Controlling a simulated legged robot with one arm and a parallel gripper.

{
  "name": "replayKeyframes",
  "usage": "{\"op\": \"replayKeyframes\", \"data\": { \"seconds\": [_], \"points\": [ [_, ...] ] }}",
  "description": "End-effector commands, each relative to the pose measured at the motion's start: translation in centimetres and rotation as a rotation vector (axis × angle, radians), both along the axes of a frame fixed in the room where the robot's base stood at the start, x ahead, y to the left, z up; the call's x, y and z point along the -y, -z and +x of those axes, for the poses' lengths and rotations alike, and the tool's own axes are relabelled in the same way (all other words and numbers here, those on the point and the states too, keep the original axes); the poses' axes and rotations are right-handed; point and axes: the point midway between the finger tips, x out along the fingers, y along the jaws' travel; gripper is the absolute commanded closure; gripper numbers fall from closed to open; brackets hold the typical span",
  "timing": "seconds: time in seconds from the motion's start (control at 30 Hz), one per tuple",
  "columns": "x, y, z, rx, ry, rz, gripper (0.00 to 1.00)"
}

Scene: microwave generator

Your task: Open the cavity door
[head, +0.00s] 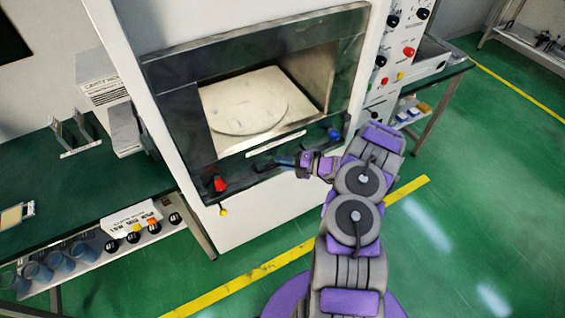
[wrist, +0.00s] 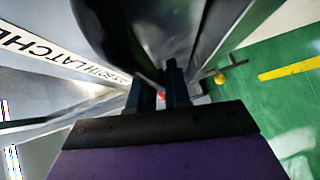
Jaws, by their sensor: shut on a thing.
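The cavity door (head: 185,112) is a dark-framed panel on the white cabinet front, with a pale round turntable (head: 250,102) showing through its opening. A red latch knob (head: 220,184) sits at the lower left of the frame and a blue one (head: 333,134) at the lower right. My gripper (head: 288,161) is at the door's lower edge between the knobs, shut on what looks like the dark door handle (head: 262,166). In the wrist view the fingers (wrist: 168,88) are close together; their grip is mostly hidden. I cannot tell whether the door stands slightly ajar.
A label strip (head: 276,143) runs along the lower frame. A yellow knob (head: 223,211) sits below the red one. A control panel (head: 400,45) is at right, and a green bench (head: 60,185) with blue cups (head: 60,262) at left. Green floor (head: 450,220) is clear at right.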

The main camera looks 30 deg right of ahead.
Motion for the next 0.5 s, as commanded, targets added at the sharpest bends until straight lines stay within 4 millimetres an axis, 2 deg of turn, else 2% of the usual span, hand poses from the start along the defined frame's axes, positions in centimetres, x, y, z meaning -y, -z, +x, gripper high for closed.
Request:
{"op": "replayKeyframes", "data": {
  "seconds": [0.3, 0.37, 0.5],
  "points": [
    [-0.1, 0.0, -0.1, -0.006, -0.001, -0.001, 1.00],
    [-0.1, -0.5, -0.1, -0.006, -0.002, 0.000, 1.00],
    [-0.1, -2.9, -0.2, -0.001, -0.001, 0.000, 1.00]
  ]
}}
